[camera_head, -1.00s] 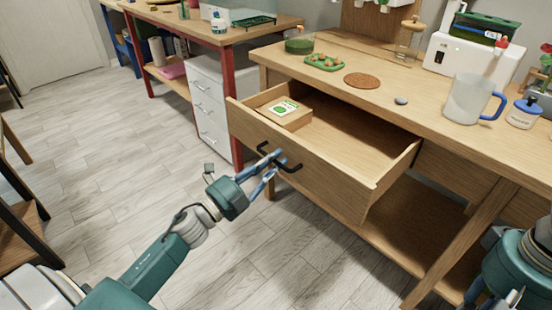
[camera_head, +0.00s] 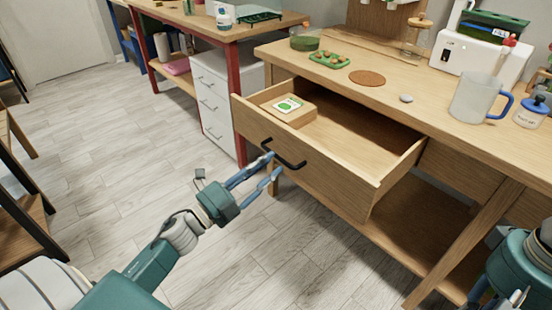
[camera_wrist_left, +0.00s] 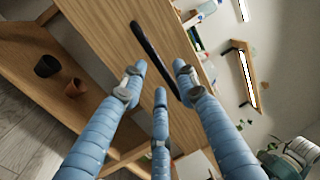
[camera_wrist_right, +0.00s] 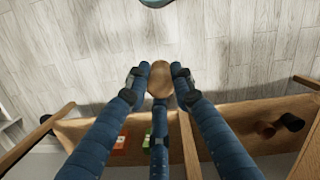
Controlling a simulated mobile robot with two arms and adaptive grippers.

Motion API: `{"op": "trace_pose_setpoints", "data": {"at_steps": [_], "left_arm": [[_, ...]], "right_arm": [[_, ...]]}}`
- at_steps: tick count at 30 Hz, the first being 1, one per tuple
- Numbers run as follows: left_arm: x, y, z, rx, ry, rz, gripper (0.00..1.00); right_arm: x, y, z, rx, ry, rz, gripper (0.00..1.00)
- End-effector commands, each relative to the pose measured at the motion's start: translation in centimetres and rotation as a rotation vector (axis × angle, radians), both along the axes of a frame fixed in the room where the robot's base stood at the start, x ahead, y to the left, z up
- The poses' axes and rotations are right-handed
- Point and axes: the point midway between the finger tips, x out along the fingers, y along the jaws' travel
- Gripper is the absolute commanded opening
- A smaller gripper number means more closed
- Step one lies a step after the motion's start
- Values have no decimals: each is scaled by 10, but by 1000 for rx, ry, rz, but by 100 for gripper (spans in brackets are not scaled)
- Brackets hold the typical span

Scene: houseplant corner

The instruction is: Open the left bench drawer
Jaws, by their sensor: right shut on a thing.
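The left bench drawer (camera_head: 325,175) is pulled well out of the wooden bench. Its black bar handle (camera_head: 290,158) is on the front panel, and shows as a dark bar in the left wrist view (camera_wrist_left: 150,55). My left gripper (camera_head: 272,166) is open and empty, its blue fingers just in front of the handle and apart from it. My right gripper (camera_wrist_right: 160,80) is shut on a brown, rounded object (camera_wrist_right: 160,78), which looks like a wooden handle. Its far part is hidden. In the head view my right arm is at the lower right corner.
A small box with a green-printed label (camera_head: 290,109) lies inside the drawer. On the bench top are a green tray (camera_head: 330,60), a round cork mat (camera_head: 367,78), a grey stone (camera_head: 406,98) and a clear jug (camera_head: 474,98). A white drawer unit (camera_head: 215,100) stands left; open floor lies in front.

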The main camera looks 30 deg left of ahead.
Motion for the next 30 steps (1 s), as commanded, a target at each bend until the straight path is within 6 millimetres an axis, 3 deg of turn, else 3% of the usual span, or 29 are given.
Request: {"op": "trace_pose_setpoints", "data": {"at_steps": [6, 12, 30], "left_arm": [[-44, 16, -10, -1, 2, 2, 30], [-69, 25, -14, -1, 0, 1, 30], [-74, 27, -14, 1, -1, 0, 30]], "right_arm": [[0, 0, 0, 0, 0, 0, 1], [0, 0, 0, 0, 0, 0, 1], [0, 0, 0, 0, 0, 0, 1]]}}
